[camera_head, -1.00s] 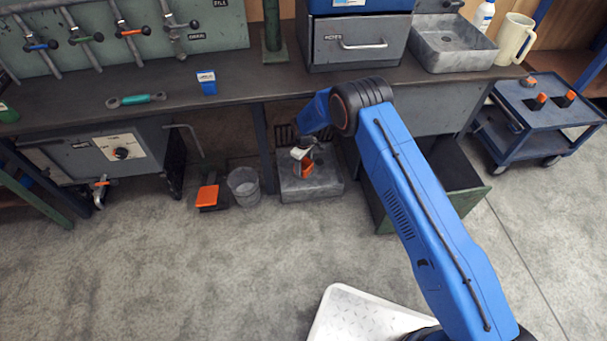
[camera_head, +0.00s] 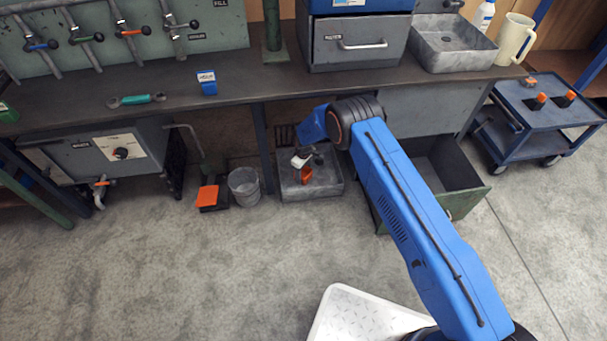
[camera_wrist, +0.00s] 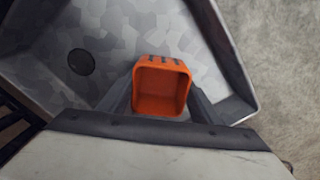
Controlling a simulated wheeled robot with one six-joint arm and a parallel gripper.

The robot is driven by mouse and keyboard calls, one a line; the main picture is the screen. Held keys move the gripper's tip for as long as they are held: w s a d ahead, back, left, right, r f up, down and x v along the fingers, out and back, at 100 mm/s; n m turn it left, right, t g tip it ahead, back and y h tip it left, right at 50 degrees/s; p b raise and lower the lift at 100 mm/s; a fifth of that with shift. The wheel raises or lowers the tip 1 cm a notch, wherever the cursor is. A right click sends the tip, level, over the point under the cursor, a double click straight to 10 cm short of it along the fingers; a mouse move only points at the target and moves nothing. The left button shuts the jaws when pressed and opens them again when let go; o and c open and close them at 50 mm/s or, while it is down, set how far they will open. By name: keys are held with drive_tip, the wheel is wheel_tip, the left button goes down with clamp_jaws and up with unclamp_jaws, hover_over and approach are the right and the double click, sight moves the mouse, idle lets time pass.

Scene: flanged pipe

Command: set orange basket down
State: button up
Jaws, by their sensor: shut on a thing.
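The orange basket (camera_wrist: 160,88) is a small open box, seen from above between my gripper's fingers in the wrist view. In the head view the orange basket (camera_head: 306,176) shows just under my gripper (camera_head: 304,165). My gripper (camera_wrist: 160,103) is shut on the basket. The basket is over or inside a grey metal basin (camera_head: 325,190) on the floor under the bench. The basin's inner floor and a dark round drain show in the wrist view (camera_wrist: 81,62). I cannot tell whether the basket touches the basin floor.
A grey bucket (camera_head: 244,187) and an orange pedal (camera_head: 208,196) stand left of the basin. An open green bin (camera_head: 440,185) stands to its right. The bench (camera_head: 250,90) overhangs the basin. The floor in front is clear.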

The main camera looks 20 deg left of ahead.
drive_tip(key=shift+f, duration=0.1)
drive_tip(key=o, duration=1.1)
drive_tip(key=shift+c, duration=0.2)
wheel_tip(320, 180, up, 8)
drive_tip(key=shift+s+f, duration=0.15)
